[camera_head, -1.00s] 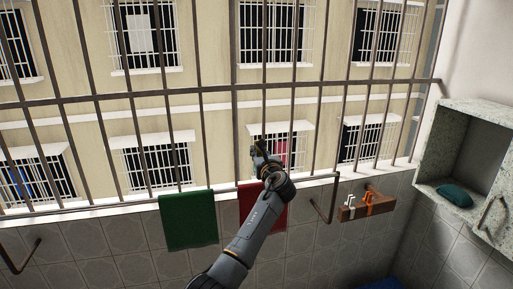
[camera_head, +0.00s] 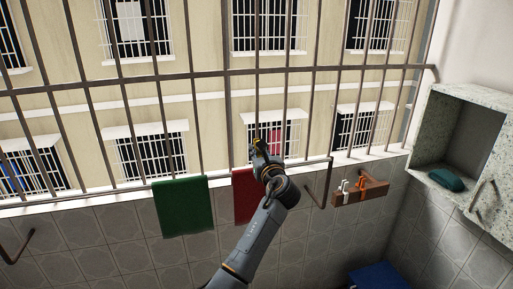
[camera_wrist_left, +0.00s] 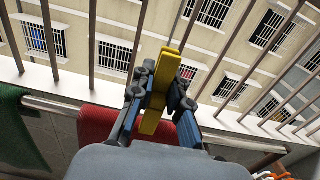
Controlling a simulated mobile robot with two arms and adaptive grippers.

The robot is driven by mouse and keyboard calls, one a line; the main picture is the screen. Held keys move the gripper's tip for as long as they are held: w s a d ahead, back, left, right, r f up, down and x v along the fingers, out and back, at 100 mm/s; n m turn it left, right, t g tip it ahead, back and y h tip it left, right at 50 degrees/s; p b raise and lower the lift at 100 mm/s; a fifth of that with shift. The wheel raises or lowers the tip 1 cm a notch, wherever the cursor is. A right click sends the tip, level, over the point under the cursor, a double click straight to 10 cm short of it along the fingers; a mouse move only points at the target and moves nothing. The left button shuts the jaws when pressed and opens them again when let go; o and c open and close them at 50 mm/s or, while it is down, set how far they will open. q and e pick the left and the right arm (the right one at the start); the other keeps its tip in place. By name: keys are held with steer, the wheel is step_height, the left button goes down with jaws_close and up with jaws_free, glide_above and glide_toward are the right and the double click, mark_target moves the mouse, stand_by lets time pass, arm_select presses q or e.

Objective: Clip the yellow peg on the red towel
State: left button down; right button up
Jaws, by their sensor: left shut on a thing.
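My left gripper (camera_wrist_left: 160,98) is shut on the yellow peg (camera_wrist_left: 152,122), which stands lengthwise between the fingers in the left wrist view. In the head view the gripper (camera_head: 259,150) is just above the red towel (camera_head: 243,194), and only a little yellow shows at its tip. The red towel hangs over a rail below the window bars, partly hidden behind my left arm. It also shows in the left wrist view (camera_wrist_left: 97,125), below and left of the peg. I cannot tell whether the peg touches the towel. My right gripper is not in view.
A green towel (camera_head: 183,208) hangs left of the red one. Window bars (camera_head: 180,80) stand close behind the gripper. A wooden holder (camera_head: 374,193) with white and orange pegs is on the wall at right. An open cabinet (camera_head: 462,125) stands far right.

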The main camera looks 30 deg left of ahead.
arm_select(q)
steer(key=shift+f+b, duration=0.8)
steer(key=shift+f, duration=1.25)
steer(key=c, duration=1.3)
jaws_free()
steer(key=shift+o, duration=0.4)
steer(key=v, duration=1.2)
